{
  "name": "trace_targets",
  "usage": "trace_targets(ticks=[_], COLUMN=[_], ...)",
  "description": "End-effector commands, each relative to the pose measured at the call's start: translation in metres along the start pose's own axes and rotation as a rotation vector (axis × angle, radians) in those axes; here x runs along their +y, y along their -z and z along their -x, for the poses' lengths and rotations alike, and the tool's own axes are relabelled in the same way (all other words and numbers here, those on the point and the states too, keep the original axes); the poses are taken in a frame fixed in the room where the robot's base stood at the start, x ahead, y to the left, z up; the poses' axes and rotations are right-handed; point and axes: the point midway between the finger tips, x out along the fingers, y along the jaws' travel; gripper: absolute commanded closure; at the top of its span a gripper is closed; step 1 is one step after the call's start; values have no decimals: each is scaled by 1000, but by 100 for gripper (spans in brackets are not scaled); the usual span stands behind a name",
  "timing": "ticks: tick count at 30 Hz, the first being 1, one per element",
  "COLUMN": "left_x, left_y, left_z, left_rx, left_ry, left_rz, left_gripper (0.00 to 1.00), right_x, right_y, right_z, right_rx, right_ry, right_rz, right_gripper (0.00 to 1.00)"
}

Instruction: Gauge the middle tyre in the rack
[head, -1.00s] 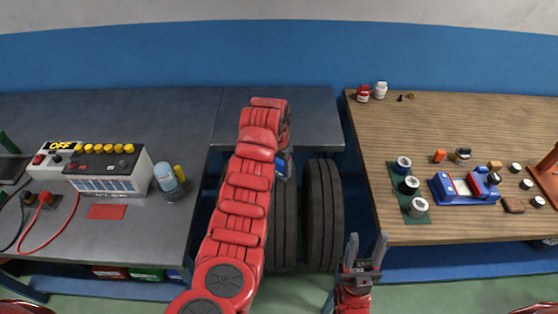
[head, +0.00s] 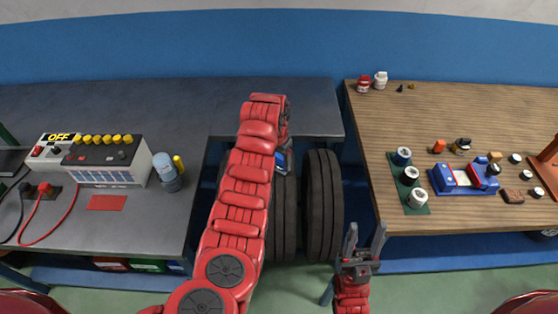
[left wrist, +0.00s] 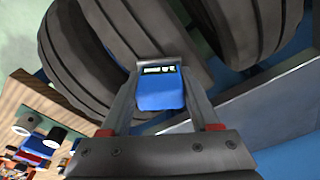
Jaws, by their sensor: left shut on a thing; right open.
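My left gripper (head: 285,147) is shut on a blue tyre gauge (head: 281,161). The gauge also shows between the fingers in the left wrist view (left wrist: 161,90), with a small pale display window. It is at the tread of the middle tyre (head: 286,215), which also shows behind it in the left wrist view (left wrist: 150,35). I cannot tell whether they touch. The right tyre (head: 322,205) stands beside it, and a third tyre (left wrist: 245,25) shows on the other side in the left wrist view. My left arm hides much of the rack. My right gripper (head: 364,243) is open and empty.
A grey bench (head: 60,230) at left carries a switch box (head: 110,160) and a spray bottle (head: 166,170). A wooden bench (head: 450,120) at right carries several small parts and a blue fixture (head: 464,178). Green floor is clear around my right gripper.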

Motion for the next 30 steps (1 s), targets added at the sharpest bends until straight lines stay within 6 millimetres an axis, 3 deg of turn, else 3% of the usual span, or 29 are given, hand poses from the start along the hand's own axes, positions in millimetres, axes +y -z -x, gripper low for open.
trace_targets(ticks=[30], left_x=[0], left_y=[-1], left_z=[-11], left_rx=[0], left_ry=[0], left_rz=[0], left_gripper=[82], right_x=[0], right_y=[-1], right_z=[6], right_rx=[0], right_ry=[0], right_rz=[0], right_gripper=[50])
